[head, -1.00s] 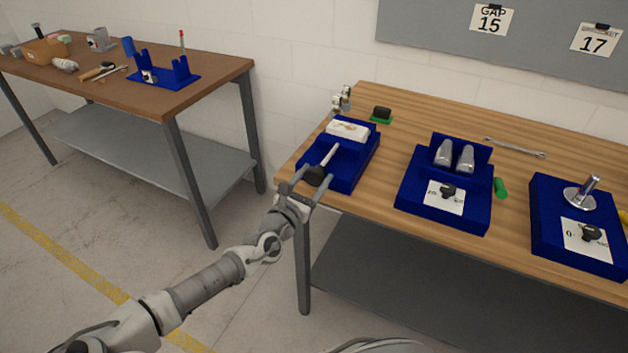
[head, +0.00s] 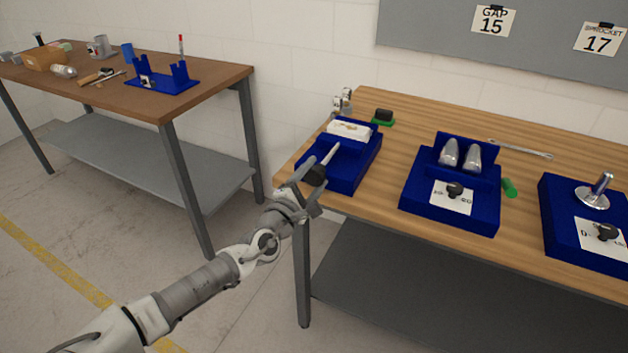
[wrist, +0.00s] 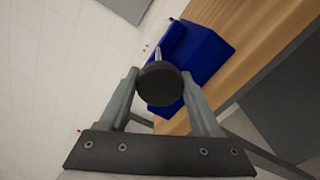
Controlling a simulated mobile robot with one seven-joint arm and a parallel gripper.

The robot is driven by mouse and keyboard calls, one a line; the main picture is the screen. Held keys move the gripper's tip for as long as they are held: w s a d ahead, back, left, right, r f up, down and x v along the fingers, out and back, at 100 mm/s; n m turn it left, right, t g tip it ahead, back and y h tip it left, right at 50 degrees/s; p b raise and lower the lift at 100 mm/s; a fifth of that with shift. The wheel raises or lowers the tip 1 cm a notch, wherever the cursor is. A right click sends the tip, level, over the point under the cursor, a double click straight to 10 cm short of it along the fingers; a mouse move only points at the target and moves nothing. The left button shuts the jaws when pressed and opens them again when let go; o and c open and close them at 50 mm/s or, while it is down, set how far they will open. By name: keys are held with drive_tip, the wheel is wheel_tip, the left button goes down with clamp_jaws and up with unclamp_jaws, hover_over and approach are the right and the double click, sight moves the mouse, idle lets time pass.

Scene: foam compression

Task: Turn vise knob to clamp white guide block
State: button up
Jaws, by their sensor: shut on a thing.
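The blue vise (head: 352,168) stands at the left end of the light wooden bench. The white guide block (head: 349,130) sits in its back part. The black vise knob (head: 314,176) is at the front end of a pale screw shaft (head: 331,153). My gripper (head: 304,183) is shut on the knob from the front left. In the wrist view the round black knob (wrist: 160,84) lies between the two grey fingers, with the blue vise (wrist: 205,55) behind it. I cannot tell how firmly the block is held.
Further right stand a blue fixture with two metal pieces (head: 437,208) and a blue base with a metal post (head: 560,235). A black and green item (head: 383,117) lies behind the vise. A wrench (head: 520,149) lies at the back. A brown bench (head: 215,75) stands at left.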

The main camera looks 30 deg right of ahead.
drive_tip(key=m+b, duration=0.1)
drive_tip(key=m, duration=0.4)
drive_tip(key=shift+m+b, duration=0.3)
drive_tip(key=shift+b, duration=0.05)
drive_tip(key=m+b, duration=0.1)
drive_tip(key=m, duration=0.4)
drive_tip(key=shift+m, duration=0.3)
drive_tip(key=m+b, duration=0.1)
drive_tip(key=m, duration=0.4)
drive_tip(key=m+b, duration=0.1)
drive_tip(key=m, duration=0.4)
drive_tip(key=shift+m, duration=0.4)
drive_tip(key=m+b, duration=0.1)
drive_tip(key=m, duration=0.3)
drive_tip(key=shift+b, duration=0.3)
drive_tip(key=m+b, duration=0.2)
drive_tip(key=m, duration=0.3)
drive_tip(key=shift+f, duration=0.1)
drive_tip(key=m+b, duration=0.2)
drive_tip(key=m, duration=0.2)
drive_tip(key=shift+m+b, duration=1.8)
drive_tip(key=shift+m, duration=0.7)
